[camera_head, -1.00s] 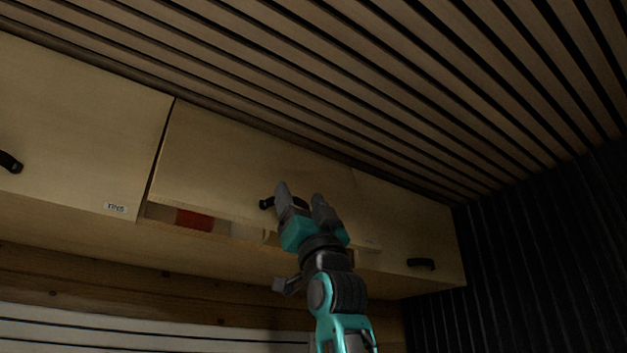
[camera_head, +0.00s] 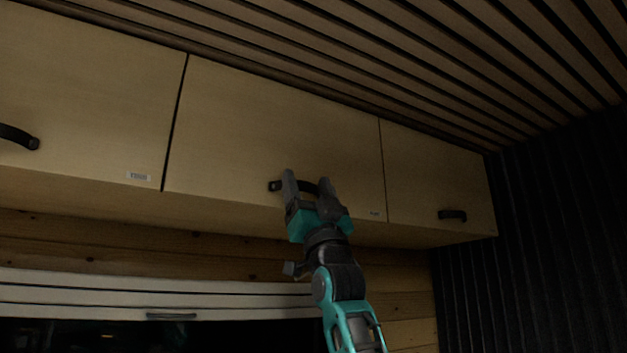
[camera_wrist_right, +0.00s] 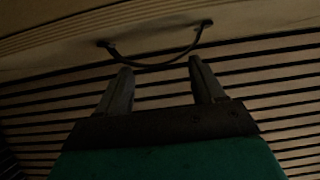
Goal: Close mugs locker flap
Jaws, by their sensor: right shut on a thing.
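The middle locker flap (camera_head: 250,130) is a pale wood panel with a small label that I cannot read. It sits flush with its neighbours, with no gap showing at its lower edge. Its dark bow handle (camera_head: 275,186) is near the bottom; the handle also shows in the right wrist view (camera_wrist_right: 150,65). The fingers hide part of the handle in the head view. The locker's inside is hidden. My left gripper is not in view.
A closed left locker (camera_head: 80,100) and a closed right locker (camera_head: 440,180) flank the flap, each with a dark handle. The slatted ceiling (camera_head: 400,60) is close above. A dark ribbed wall (camera_head: 550,210) stands at the right. A white slatted panel (camera_head: 150,290) is below.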

